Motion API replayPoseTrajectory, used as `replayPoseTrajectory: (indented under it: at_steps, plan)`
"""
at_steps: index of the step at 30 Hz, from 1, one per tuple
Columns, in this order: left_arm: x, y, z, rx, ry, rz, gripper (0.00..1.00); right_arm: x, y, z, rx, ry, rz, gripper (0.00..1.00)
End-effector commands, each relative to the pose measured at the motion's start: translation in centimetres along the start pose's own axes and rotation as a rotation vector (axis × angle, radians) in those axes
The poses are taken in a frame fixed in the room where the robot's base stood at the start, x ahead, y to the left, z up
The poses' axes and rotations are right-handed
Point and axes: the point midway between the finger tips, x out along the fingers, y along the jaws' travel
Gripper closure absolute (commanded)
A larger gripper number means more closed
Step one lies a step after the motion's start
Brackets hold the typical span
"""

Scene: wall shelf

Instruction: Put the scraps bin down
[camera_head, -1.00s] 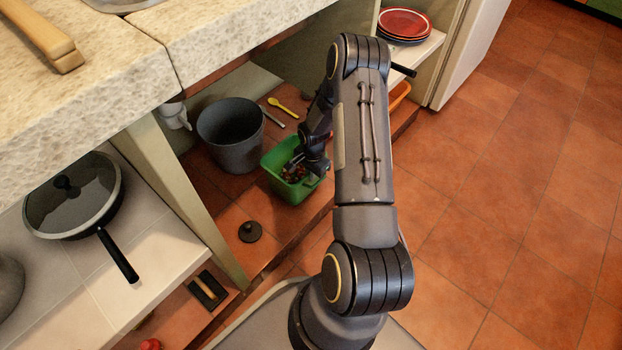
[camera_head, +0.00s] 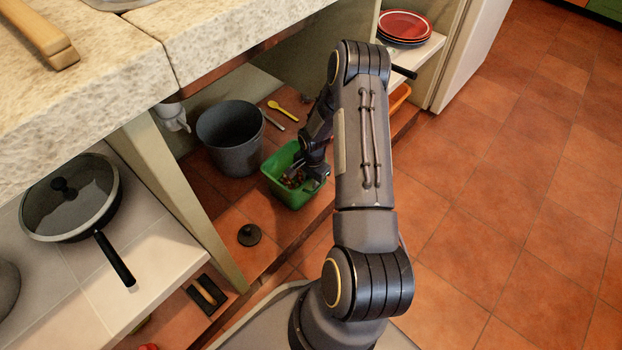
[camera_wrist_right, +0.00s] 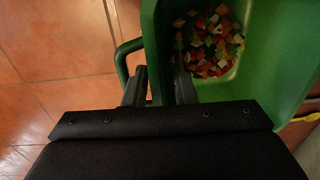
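The scraps bin (camera_head: 291,199) is a green open box with small red, white and orange scraps in it. It is low in the cabinet, near the front edge of the tiled bottom deck. I cannot tell whether its base touches the deck. My right gripper (camera_head: 304,178) reaches down to it. In the right wrist view the gripper (camera_wrist_right: 160,88) is shut on the wall of the bin (camera_wrist_right: 262,95), one finger inside and one outside, beside the green side handle. My left gripper is out of view.
A grey bucket (camera_head: 232,140) stands behind and left of the bin. A yellow spoon (camera_head: 284,109) lies behind, and a dark round lid (camera_head: 249,235) lies in front. A cabinet upright (camera_head: 187,195) is left. The counter (camera_head: 225,35) overhangs. Open floor (camera_head: 500,220) lies right.

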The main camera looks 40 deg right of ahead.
Motion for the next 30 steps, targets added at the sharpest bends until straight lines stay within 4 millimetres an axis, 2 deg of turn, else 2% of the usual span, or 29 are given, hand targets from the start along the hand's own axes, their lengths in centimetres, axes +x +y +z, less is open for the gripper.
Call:
replayPoseTrajectory:
  at_steps: [12, 15, 23, 26, 29, 30]
  plan:
    - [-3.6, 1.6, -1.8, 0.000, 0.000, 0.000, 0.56, -8.7, -0.1, 0.0, -0.001, 0.001, -0.002, 0.76]
    - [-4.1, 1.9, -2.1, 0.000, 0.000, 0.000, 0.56, -10.3, -0.1, 0.0, 0.000, 0.001, -0.002, 0.76]
    - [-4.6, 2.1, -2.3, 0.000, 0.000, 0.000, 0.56, -13.0, -0.2, 0.2, -0.014, 0.001, -0.010, 0.76]
    - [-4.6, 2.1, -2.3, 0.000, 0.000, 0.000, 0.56, -16.4, -0.9, 1.1, -0.075, -0.001, -0.043, 0.76]
    - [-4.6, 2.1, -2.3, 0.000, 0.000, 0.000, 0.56, -22.2, -1.3, 3.3, -0.196, -0.005, -0.106, 0.76]
    - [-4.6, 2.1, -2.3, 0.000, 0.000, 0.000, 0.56, -24.8, -1.1, 4.6, -0.258, -0.009, -0.135, 0.76]
